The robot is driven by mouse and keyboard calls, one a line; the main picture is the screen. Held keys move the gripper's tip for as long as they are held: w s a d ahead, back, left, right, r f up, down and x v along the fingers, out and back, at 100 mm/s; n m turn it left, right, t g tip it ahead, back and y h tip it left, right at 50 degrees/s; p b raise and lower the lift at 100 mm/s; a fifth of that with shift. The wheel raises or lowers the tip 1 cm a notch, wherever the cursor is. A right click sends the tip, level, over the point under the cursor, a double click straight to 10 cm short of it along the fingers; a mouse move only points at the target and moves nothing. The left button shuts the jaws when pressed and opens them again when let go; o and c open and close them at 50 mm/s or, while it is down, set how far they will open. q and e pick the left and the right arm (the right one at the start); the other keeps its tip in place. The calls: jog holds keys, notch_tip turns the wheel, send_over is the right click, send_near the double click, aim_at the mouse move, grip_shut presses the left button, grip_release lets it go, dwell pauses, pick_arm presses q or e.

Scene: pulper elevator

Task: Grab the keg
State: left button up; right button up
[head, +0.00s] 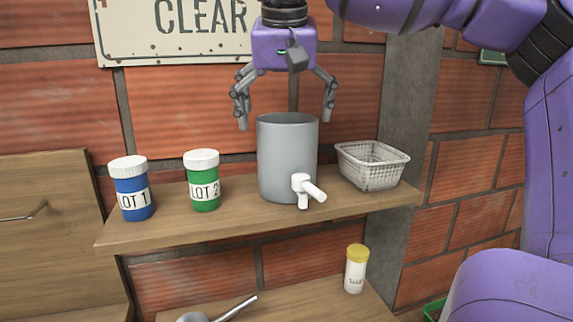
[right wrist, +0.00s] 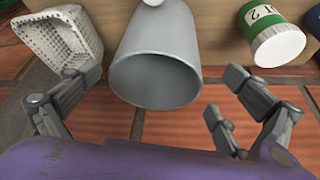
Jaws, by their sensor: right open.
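The keg (head: 287,158) is a grey open-topped cylinder with a white tap (head: 307,189) low on its front. It stands upright on the wooden shelf (head: 235,208). My right gripper (head: 286,118) is open, pointing down above the keg, with its fingers out to either side of the rim. In the right wrist view the keg (right wrist: 155,50) shows its open mouth between the spread fingers (right wrist: 155,105), and they do not appear to touch it. My left gripper is not in view.
Left of the keg stand a green jar (head: 203,180) and a blue jar (head: 132,188), both with white lids. A white basket (head: 371,165) is close on its right. A yellow-lidded bottle (head: 355,268) stands below. A brick wall (head: 190,95) is behind.

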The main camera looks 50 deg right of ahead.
aim_at(291, 160)
jog(key=x, duration=0.5)
jog(key=shift+s+d+f, duration=0.1)
jog(key=shift+d+f, duration=0.05)
jog(key=shift+f, duration=0.2)
jog(key=c, duration=1.8)
jog(key=shift+r, duration=0.15)
